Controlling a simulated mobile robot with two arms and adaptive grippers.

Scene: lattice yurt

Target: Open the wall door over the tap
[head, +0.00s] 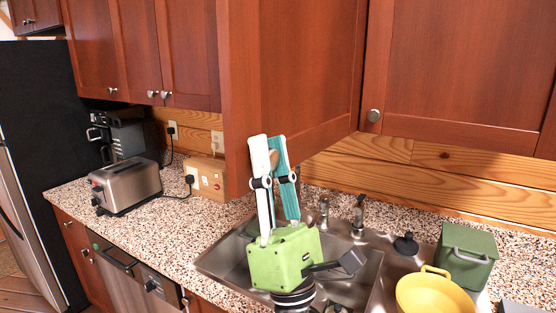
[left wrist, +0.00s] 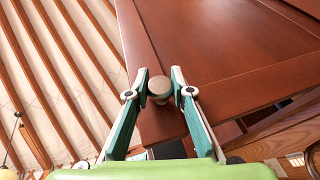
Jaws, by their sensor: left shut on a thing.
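The wall door (head: 315,70) over the tap (head: 358,212) is partly open, its left edge swung out from the cupboard line towards me. My left gripper (head: 271,158) is shut on the door's round knob near the lower left corner. In the left wrist view the knob (left wrist: 159,88) sits between the two fingertips (left wrist: 153,92), and the door (left wrist: 220,55) fills the upper right. In the head view the fingers hide most of the knob. The cupboard's inside is hidden. My right gripper is in neither view.
A closed wall door (head: 455,70) is on the right, and other closed cupboards (head: 140,50) are on the left. Below are the sink (head: 225,262), a yellow pot (head: 435,292), a green canister (head: 466,255) and a toaster (head: 125,185). The air left of the open door is clear.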

